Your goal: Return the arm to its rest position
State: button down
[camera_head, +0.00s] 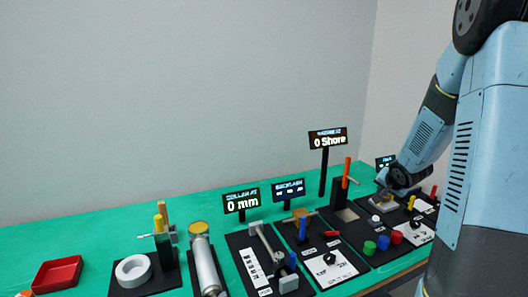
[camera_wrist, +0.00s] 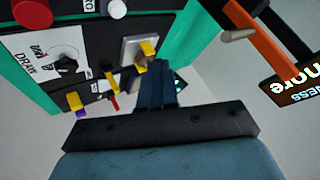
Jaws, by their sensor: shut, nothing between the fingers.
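My gripper (camera_wrist: 157,85) is in the wrist view, its dark fingers together with nothing between them. In that view the fingertips end close to a yellow piece (camera_wrist: 148,48) on a pale square plate; I cannot tell whether they touch it. In the head view my blue arm comes down from the upper right, and its dark end (camera_head: 400,178) is over the panels at the right end of the table. The fingertips are hard to make out there.
A green table (camera_head: 95,238) carries several black panels with knobs and levers. An orange post (camera_head: 346,170) and a "Shore" display (camera_head: 328,138) stand left of my arm's end. A red tray (camera_head: 57,274) lies at the far left. Space above the table's left half is free.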

jog(key=s+a+r+n+g+h, duration=0.1)
jog(key=s+a+r+n, duration=0.1)
jog(key=s+a+r, duration=0.4)
jog(key=s+a+r+n+h, duration=0.1)
jog(key=s+a+r+n, duration=0.15)
jog(key=s+r, duration=0.5)
jog(key=s+a+r+n+g+y, duration=0.1)
jog(key=s+a+r+n, duration=0.1)
jog(key=s+a, duration=0.4)
jog(key=s+a+r+n+g+y, duration=0.1)
jog(key=s+a, duration=0.4)
jog(key=s, duration=0.7)
jog(key=shift+s+a+r+n+y, duration=0.2)
jog(key=shift+a+r+n+y, duration=0.15)
jog(key=shift+r+n+y, duration=0.45)
